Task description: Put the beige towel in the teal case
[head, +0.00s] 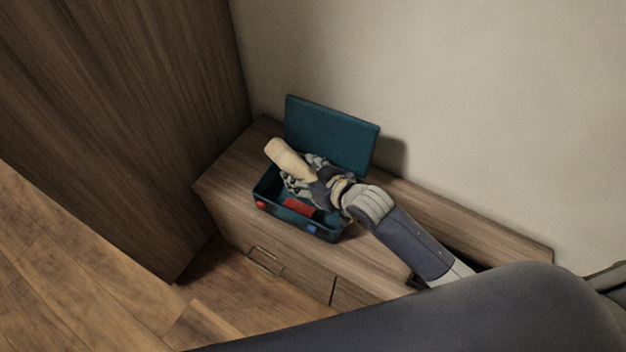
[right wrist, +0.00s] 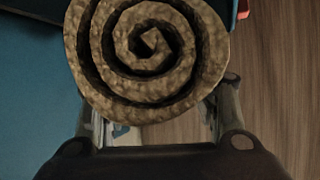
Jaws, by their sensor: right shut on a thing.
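The rolled beige towel (head: 290,159) is held above the open teal case (head: 266,186) in the head view. In the right wrist view the towel's spiral end (right wrist: 147,55) fills the upper middle. My right gripper (head: 318,176) is shut on the towel, over the case's opening. The case stands on a wooden cabinet with its lid (head: 331,134) raised at the back. A red item (head: 298,207) shows inside the case. The arm and towel hide part of the case's inside. My left gripper is not in view.
The wooden cabinet (head: 228,190) has free top surface left of the case and to its right. A tall wooden panel (head: 120,110) stands at the left, and a beige wall (head: 480,110) rises behind. The raised lid is close behind my right gripper.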

